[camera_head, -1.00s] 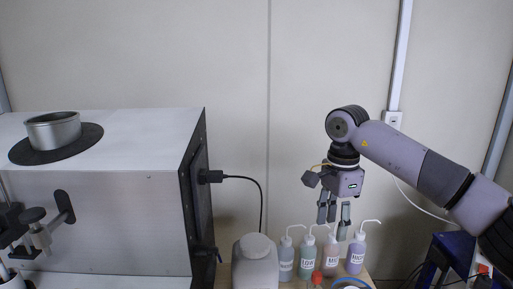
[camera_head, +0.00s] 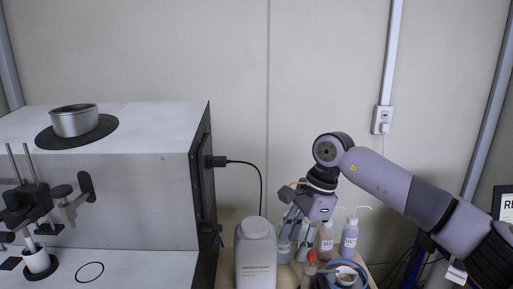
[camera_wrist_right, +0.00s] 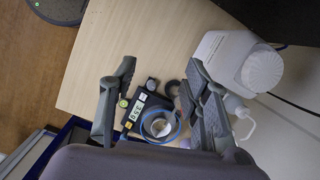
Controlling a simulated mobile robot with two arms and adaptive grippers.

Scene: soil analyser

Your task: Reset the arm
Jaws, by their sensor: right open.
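My right gripper (camera_head: 293,218) hangs from the purple-grey right arm (camera_head: 400,190), with its fingers down in front of the wash bottles and to the right of the white jug. In the right wrist view the gripper (camera_wrist_right: 163,78) shows its two fingers spread wide apart, with nothing held between them. My left gripper is not in view.
The large white jug (camera_head: 255,250) stands close to the right gripper. Wash bottles (camera_head: 350,238) stand behind it. The grey analyser box (camera_head: 120,190) fills the left, with a metal pan (camera_head: 75,121) on top. Bare wooden table (camera_wrist_right: 140,45) shows in the wrist view.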

